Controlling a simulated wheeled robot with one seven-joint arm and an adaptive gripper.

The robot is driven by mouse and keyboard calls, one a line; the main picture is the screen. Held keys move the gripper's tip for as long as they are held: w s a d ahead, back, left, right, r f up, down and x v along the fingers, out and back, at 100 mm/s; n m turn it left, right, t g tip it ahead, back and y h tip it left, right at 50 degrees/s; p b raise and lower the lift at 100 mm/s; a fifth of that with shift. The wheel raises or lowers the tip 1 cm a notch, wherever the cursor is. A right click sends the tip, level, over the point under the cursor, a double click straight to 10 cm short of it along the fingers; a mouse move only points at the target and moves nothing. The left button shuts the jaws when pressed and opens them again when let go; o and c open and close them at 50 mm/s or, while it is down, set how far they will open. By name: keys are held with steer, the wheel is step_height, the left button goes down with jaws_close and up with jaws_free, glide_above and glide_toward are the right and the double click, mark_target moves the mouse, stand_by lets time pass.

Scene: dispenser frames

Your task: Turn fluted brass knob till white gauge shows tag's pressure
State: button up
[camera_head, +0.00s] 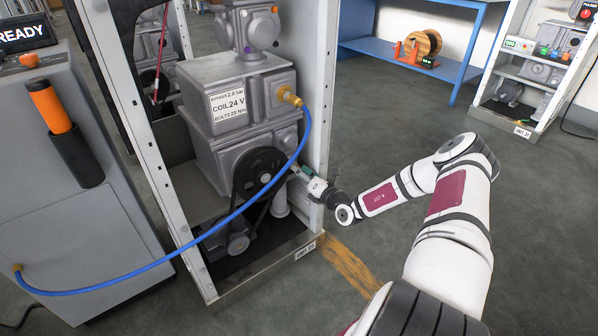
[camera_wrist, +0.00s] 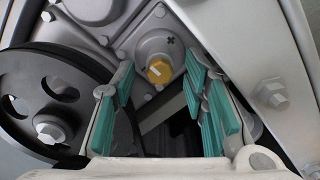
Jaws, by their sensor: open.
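The brass knob (camera_wrist: 159,70) sits on a grey housing in the wrist view, with a pale line on its face and a "+" mark to its upper right. My gripper (camera_wrist: 160,88) is open, its teal-padded fingers on either side of the knob with gaps showing. In the head view my gripper (camera_head: 299,172) reaches into the cabinet at the machine's lower right, and the knob cannot be made out there. The white tag (camera_head: 228,105) on the grey machine seems to read BYPASS 2.0 bar, COIL 24 V and BOLTS 20 Nm. I cannot make out a white gauge.
A black pulley wheel (camera_wrist: 50,105) lies close left of my fingers; it also shows in the head view (camera_head: 258,172). A cabinet post (camera_head: 318,120) stands close right of the machine. A blue hose (camera_head: 225,222) runs from a brass fitting (camera_head: 289,96) to the grey console (camera_head: 75,245).

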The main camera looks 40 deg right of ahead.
jaws_close()
steer(key=shift+r+p, duration=0.1)
steer(key=shift+p, duration=0.2)
steer(key=shift+n+p, duration=3.65)
steer(key=shift+n, duration=0.25)
jaws_free()
